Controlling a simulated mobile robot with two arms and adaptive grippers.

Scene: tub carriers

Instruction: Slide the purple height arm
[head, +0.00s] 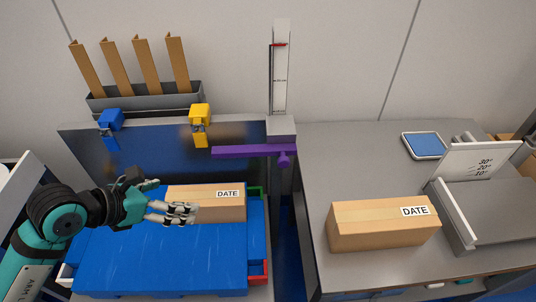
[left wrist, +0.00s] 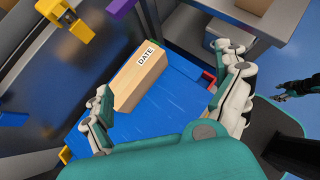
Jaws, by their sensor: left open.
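The purple height arm (head: 245,151) sticks out level to the left from the grey base of an upright scale post (head: 281,70), with a purple knob below its right end. Its purple end also shows at the top of the left wrist view (left wrist: 120,8). My left gripper (head: 180,211) is open and empty over the blue surface, below and left of the purple arm and apart from it. Its spread fingers show in the left wrist view (left wrist: 168,78). What looks like my right gripper (left wrist: 297,86) shows small and dark at the right edge there; its jaws are unclear.
A DATE box (head: 212,204) lies on the blue surface (head: 165,262) just beyond my left gripper. Blue (head: 110,120) and yellow (head: 200,114) clamp-like pieces are on the dark back panel. Another DATE box (head: 382,224) stands on the right grey table (head: 330,160).

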